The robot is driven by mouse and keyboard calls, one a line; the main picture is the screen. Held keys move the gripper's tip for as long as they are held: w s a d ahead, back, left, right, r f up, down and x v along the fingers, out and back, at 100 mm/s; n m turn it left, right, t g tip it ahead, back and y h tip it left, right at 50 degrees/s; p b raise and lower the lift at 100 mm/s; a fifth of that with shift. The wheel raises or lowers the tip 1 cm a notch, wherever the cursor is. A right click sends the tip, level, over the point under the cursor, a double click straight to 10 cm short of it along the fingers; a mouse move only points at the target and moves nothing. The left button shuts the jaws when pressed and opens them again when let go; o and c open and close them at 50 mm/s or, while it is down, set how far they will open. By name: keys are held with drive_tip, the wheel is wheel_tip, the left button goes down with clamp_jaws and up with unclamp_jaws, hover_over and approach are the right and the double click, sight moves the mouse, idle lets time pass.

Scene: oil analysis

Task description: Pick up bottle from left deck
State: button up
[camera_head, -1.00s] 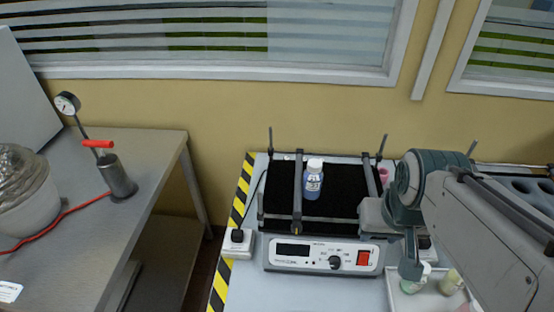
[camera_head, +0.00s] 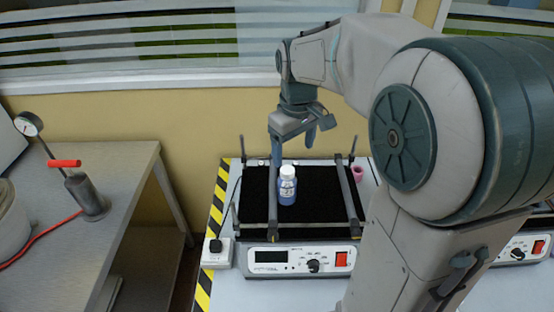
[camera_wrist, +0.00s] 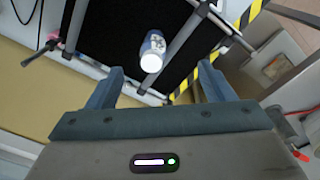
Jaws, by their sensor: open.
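The bottle (camera_head: 287,187) is blue with a white cap and a label. It stands upright on the black deck (camera_head: 318,208) of the shaker, between two rails. It also shows in the wrist view (camera_wrist: 152,50), near the top middle, cap toward the camera. My gripper (camera_head: 291,143) is above and behind the bottle in the head view, fingers pointing down. In the wrist view, my gripper (camera_wrist: 156,84) has its fingers spread wide with nothing between them, and the bottle lies beyond the tips, apart from them.
Metal rails and upright posts frame the deck. The shaker's control panel (camera_head: 300,259) faces front. A pink item (camera_head: 358,173) sits right of the deck. A steel table (camera_head: 130,190) with a gauge device is at left. A second device panel (camera_head: 520,248) shows at right.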

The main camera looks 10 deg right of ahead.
drive_tip(key=n, duration=0.1)
hover_over(287, 169)
drive_tip(key=s, duration=0.1)
drive_tip(key=shift+g, duration=0.3)
wheel_tip(287, 169, down, 9)
drive_tip(key=shift+w+f+p, duration=0.1)
drive_tip(key=shift+w+p, duration=0.05)
drive_tip(key=shift+p, duration=0.45)
drive_tip(key=shift+w+f+p, duration=0.15)
drive_tip(key=shift+f+p, duration=0.25)
drive_tip(key=shift+f, duration=0.9)
drive_tip(key=shift+w+f+p, duration=0.15)
drive_tip(key=shift+f+p, duration=0.2)
drive_tip(key=shift+f, duration=0.95)
drive_tip(key=c, duration=1.5)
drive_tip(key=shift+o, duration=0.2)
drive_tip(key=shift+r, duration=0.1)
